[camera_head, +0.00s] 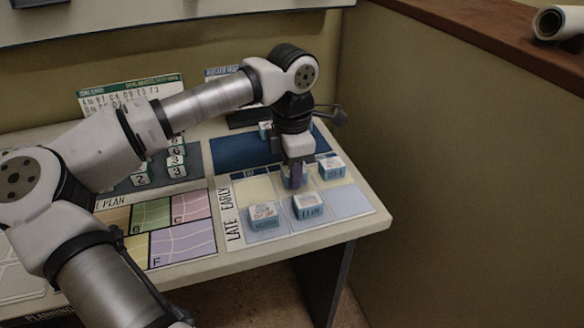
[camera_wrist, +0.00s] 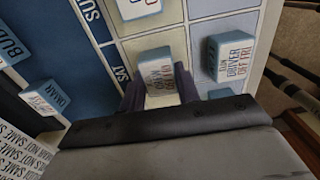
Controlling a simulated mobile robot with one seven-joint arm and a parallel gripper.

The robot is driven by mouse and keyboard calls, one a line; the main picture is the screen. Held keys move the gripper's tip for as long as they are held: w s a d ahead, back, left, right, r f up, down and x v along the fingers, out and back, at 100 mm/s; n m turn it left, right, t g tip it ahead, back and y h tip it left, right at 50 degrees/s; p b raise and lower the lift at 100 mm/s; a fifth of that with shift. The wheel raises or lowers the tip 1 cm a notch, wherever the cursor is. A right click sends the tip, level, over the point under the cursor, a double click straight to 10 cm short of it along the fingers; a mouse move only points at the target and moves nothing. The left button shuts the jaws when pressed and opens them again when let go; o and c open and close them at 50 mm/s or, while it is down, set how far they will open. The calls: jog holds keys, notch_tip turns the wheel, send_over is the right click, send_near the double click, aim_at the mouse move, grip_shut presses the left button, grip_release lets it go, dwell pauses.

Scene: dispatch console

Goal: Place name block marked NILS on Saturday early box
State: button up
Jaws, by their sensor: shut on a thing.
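My gripper (camera_head: 293,180) is over the middle cell of the EARLY row on the roster board (camera_head: 338,218). It is shut on a pale-topped blue name block (camera_wrist: 158,72); its lettering is too blurred to read. In the wrist view the fingers stand either side of this block, in the cell beside the SAT label (camera_wrist: 122,73), the Saturday early box. I cannot tell whether the block touches the board. The fingers hide most of it in the head view.
An early-row block (camera_head: 332,166) stands to the right. Two late-row blocks, one left (camera_head: 263,214) and one marked DRIVER OFF FRI (camera_wrist: 230,55), stand in front. A block marked OMAR (camera_wrist: 45,97) is on the dark blue area. The left early cell (camera_head: 254,188) is empty.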

jog(key=shift+f, duration=0.25)
jog(key=o, duration=1)
jog(key=shift+c, duration=0.2)
jog(key=shift+r, duration=0.15)
notch_tip(320, 180, up, 12)
jog(key=shift+r, duration=0.1)
